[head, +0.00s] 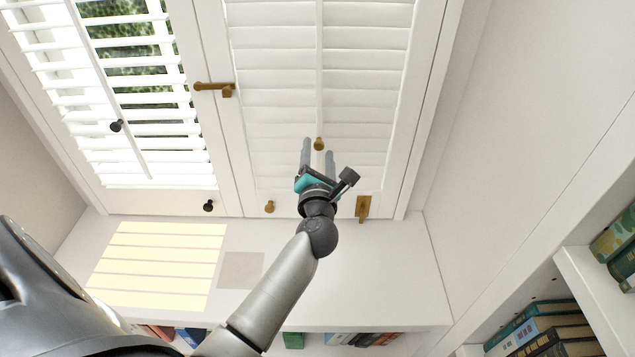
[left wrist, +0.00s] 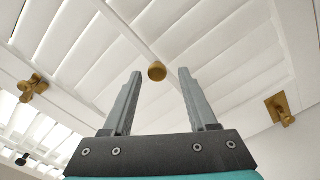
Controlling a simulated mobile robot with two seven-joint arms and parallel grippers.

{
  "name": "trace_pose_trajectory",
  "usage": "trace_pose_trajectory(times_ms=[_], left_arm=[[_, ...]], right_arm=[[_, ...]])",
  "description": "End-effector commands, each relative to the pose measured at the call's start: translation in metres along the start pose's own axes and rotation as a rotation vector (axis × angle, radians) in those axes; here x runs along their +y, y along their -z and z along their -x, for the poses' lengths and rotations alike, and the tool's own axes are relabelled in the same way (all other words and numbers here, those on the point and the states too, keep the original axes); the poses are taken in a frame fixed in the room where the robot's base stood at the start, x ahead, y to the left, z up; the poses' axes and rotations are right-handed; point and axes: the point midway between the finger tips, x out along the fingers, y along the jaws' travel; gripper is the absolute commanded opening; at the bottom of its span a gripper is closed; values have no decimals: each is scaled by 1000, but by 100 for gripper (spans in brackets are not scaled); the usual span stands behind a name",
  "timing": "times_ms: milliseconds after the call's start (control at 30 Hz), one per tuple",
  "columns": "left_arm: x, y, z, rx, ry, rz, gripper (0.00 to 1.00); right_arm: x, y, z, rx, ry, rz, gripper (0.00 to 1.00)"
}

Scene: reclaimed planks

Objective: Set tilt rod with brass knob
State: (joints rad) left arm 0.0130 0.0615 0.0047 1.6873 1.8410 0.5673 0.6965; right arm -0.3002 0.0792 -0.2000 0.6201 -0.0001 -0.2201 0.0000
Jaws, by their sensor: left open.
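The brass knob (head: 319,144) sits on the white tilt rod (head: 319,70) of the right shutter panel, whose louvres look shut. My left gripper (head: 318,150) is open, with its two fingers pointing up at the panel and the knob showing between their tips in the head view. In the left wrist view the brass knob (left wrist: 157,72) appears between the open fingertips, slightly left of centre. I cannot tell how far the knob is from the fingers; no contact shows. My right gripper is not in view.
The left shutter panel has open louvres and a dark knob (head: 116,126) on its rod. A brass latch (head: 214,88) sits between the panels, with another brass fitting (head: 363,207) at lower right. Bookshelves (head: 590,290) stand at right.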

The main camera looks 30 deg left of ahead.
Motion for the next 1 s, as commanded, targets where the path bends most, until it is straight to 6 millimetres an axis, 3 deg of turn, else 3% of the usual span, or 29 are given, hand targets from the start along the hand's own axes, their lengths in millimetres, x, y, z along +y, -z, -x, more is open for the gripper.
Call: trace_pose_trajectory(times_ms=[400, 600, 800, 1000], left_arm=[[0, 1, 82, 4, 2, -1, 58], [-1, 2, 113, 4, 1, -2, 58], [0, 1, 128, 3, 0, -2, 58], [0, 0, 131, 2, -1, -2, 58]], right_arm=[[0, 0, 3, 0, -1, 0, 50], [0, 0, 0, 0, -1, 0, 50], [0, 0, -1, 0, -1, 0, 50], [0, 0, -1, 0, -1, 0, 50]])
